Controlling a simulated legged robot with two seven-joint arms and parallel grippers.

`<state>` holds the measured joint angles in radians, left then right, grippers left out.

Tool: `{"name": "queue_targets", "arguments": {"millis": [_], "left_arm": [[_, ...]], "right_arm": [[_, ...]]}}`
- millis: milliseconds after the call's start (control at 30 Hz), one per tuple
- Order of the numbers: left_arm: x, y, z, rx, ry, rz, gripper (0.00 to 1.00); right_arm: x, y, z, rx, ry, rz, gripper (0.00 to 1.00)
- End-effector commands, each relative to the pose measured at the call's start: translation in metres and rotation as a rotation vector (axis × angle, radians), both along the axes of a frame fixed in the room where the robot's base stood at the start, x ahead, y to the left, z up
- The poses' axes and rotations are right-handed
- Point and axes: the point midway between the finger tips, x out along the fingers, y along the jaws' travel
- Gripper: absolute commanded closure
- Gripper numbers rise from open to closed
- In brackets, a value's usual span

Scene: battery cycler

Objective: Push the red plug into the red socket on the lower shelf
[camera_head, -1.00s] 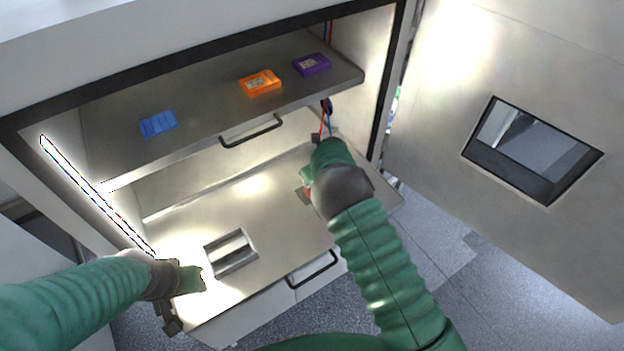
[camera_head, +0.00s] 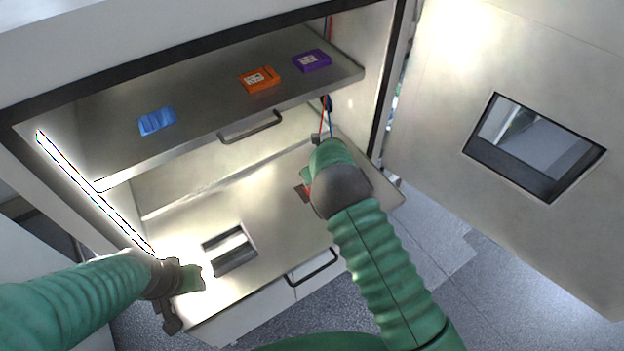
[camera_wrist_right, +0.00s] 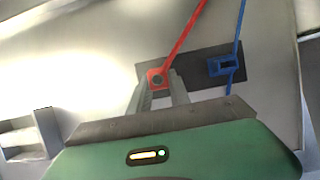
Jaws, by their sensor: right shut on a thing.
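The red plug (camera_wrist_right: 157,79) sits between the fingertips of my right gripper (camera_wrist_right: 160,92) in the right wrist view, with a red cable (camera_wrist_right: 185,38) rising from it. The plug is over or against a dark block (camera_wrist_right: 200,76) on the lower shelf (camera_head: 270,205). I cannot make out the red socket apart from the plug, nor how deep the plug sits. In the head view my right gripper (camera_head: 304,192) is mostly behind its own wrist, with a bit of red at its tip. My left gripper (camera_head: 172,312) hangs at the lower shelf's front left corner, its jaws unclear.
A blue plug (camera_wrist_right: 226,65) with a blue cable is at the block's right end. The upper shelf (camera_head: 210,105) carries a blue (camera_head: 156,121), an orange (camera_head: 260,79) and a purple block (camera_head: 311,61). A metal holder (camera_head: 230,250) stands on the lower shelf. The door (camera_head: 440,120) is open right.

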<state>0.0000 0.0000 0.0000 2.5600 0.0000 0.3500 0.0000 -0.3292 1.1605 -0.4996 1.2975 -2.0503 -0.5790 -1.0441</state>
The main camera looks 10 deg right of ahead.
Motion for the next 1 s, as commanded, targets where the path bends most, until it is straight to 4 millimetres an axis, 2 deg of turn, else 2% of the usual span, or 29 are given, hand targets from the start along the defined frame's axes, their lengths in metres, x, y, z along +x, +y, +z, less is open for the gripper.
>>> {"name": "queue_targets", "arguments": {"millis": [67,100,267,567,667,767,1000], "left_arm": [[0.000,0.000,0.000,0.000,0.000,0.000,0.64],[0.000,0.000,0.000,0.000,0.000,0.000,0.64],[0.000,0.000,0.000,0.000,0.000,0.000,0.64],[0.000,0.000,-0.001,0.000,0.000,0.000,0.64],[0.000,0.000,-0.005,0.000,0.000,0.000,0.64],[0.000,0.000,-0.015,0.000,0.000,0.000,0.64],[0.000,0.000,-0.039,0.000,0.000,0.000,0.64]], "right_arm": [[0.001,0.000,0.001,-0.001,-0.003,-0.001,1.00],[0.001,0.000,0.002,-0.001,-0.003,-0.001,0.72],[0.001,0.000,0.001,0.000,-0.003,0.000,0.51],[0.000,0.000,0.002,0.000,-0.002,0.000,0.51],[-0.002,-0.001,0.009,0.000,-0.004,-0.001,0.51],[-0.009,-0.003,0.026,0.002,-0.006,-0.001,0.51],[-0.035,-0.012,0.091,0.001,-0.007,0.001,0.51]]}}
